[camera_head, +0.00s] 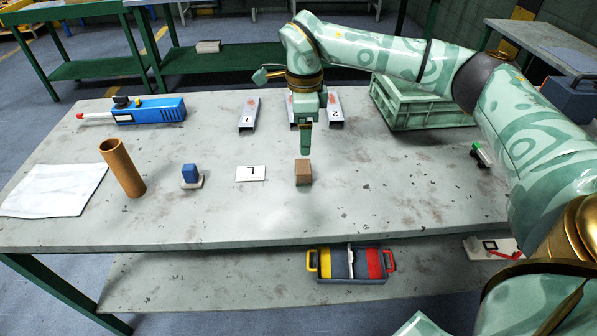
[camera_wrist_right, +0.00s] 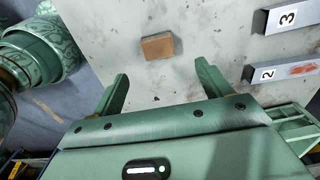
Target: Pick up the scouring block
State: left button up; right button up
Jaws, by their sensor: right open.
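A small brown block (camera_head: 303,172), which I take for the scouring block, sits on the grey workbench near its middle. It also shows in the right wrist view (camera_wrist_right: 157,46), beyond the fingertips and roughly between their lines. My right gripper (camera_head: 305,148) points down just above and behind the block in the head view, apart from it. In the right wrist view its two fingers (camera_wrist_right: 160,76) are spread with nothing between them. My left gripper is not in view.
Left of the block are a white number plate (camera_head: 251,174), a blue-topped block (camera_head: 190,174) and a brown tube (camera_head: 123,168). Numbered metal channels (camera_head: 249,114) and a green crate (camera_head: 415,110) stand behind. The bench front (camera_head: 230,215) is clear.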

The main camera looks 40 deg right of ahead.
jog(key=b, duration=0.2)
send_over(303, 166)
jog(key=f, duration=0.5)
jog(key=shift+w+d+f, duration=0.1)
jog(key=shift+w+f, duration=0.15)
jog(key=shift+w, duration=0.05)
jog(key=shift+s+f, duration=0.1)
jog(key=shift+f, duration=0.25)
notch_tip(303, 166, down, 5)
jog(key=b, duration=0.2)
jog(key=shift+s+b, duration=0.15)
jog(key=shift+b, duration=0.15)
jog(key=shift+r, duration=0.15)
jog(key=shift+c, duration=1.2)
jog(key=c, duration=0.8)
